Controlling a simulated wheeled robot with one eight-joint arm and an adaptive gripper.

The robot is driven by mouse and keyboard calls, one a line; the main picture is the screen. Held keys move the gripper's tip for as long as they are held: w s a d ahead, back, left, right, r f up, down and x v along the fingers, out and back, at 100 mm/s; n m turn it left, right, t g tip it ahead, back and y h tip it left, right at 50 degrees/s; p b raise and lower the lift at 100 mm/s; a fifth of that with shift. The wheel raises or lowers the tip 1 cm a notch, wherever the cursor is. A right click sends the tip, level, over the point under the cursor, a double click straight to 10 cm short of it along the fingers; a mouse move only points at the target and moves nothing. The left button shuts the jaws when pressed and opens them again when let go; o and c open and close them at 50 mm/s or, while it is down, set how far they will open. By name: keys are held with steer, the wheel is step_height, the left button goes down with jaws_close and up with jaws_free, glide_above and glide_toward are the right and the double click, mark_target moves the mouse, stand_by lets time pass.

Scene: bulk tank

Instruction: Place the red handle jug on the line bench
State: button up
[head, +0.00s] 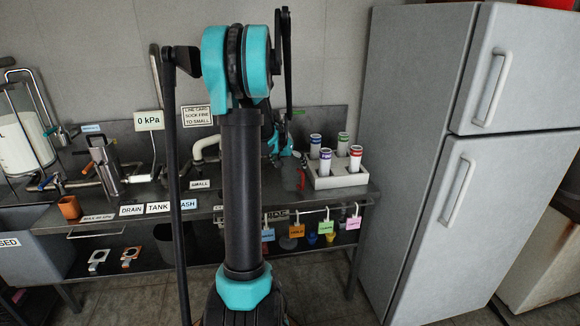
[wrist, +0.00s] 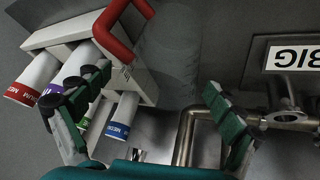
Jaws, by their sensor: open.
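The red handle jug (wrist: 168,62) has a grey, see-through body and a red handle (wrist: 108,42). It shows in the upper middle of the wrist view, on the line bench beside the tube rack. In the head view the jug (head: 291,178) is small and partly hidden behind my arm. The line bench (head: 335,200) is a grey metal counter along the wall. My gripper (wrist: 155,88) is open, with its green fingers spread and nothing held; the jug body lies beyond and between the fingertips. In the head view my gripper (head: 283,146) is just above the jug.
A white rack (head: 341,179) with several capped tubes stands right of the jug, close to my left finger in the wrist view. Metal pipes (wrist: 187,130) lie near the right finger. A tall grey fridge (head: 415,120) stands right of the bench. Tagged hooks hang at the bench front.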

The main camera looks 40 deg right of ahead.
steer(key=v, duration=1.2)
steer(key=a+f+n+t+y, duration=0.1)
steer(key=a+f+n, duration=0.2)
steer(key=a, duration=0.9)
steer(key=a+f+n+t+y, duration=0.1)
steer(key=a+f+n+y, duration=0.2)
steer(key=a, duration=1)
steer(key=s+a+f+n+y, duration=0.1)
steer(key=s+a+f+n, duration=0.2)
steer(key=s+a+f, duration=0.2)
steer(key=s+a+f+n+y, duration=0.1)
steer(key=s+a+f, duration=0.4)
steer(key=a, duration=0.9)
steer(key=s+n, duration=0.1)
steer(key=s, duration=0.2)
steer(key=shift+s+a+n, duration=0.15)
steer(key=shift+s+n, duration=0.2)
steer(key=shift+n, duration=0.05)
